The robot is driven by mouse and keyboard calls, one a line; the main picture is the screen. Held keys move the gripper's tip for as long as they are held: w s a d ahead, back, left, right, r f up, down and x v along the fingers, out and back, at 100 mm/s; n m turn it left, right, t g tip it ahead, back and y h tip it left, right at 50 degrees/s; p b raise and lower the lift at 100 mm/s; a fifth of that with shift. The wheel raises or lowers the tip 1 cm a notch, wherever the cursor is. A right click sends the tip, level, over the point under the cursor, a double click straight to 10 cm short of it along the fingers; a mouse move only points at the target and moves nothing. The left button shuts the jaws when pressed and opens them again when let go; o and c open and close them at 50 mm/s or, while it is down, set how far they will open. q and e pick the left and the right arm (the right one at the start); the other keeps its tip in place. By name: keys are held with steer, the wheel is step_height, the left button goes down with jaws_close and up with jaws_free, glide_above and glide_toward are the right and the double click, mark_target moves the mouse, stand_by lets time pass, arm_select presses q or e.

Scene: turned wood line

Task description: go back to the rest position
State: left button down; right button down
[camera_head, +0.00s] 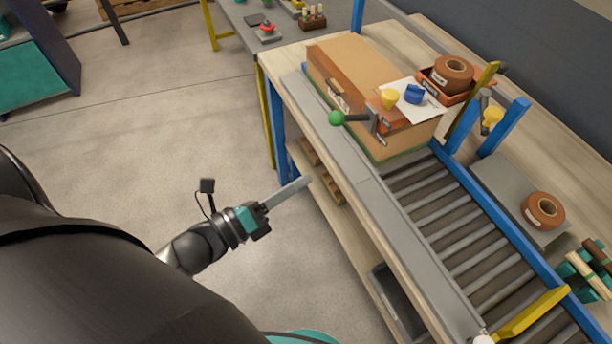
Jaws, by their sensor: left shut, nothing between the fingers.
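My left gripper (290,193) shows in the middle of the head view, at the end of my black arm that comes in from the left. Its grey fingers are together with nothing between them. It is over the floor, apart from the near edge of the workbench (345,165). My right gripper is not in the view.
A cardboard box (345,62) sits on the bench at the head of a roller conveyor (460,225). A lever with a green knob (336,118) sticks out toward my side. Brown tape rolls (543,210) lie farther right. The concrete floor (165,130) at left is open.

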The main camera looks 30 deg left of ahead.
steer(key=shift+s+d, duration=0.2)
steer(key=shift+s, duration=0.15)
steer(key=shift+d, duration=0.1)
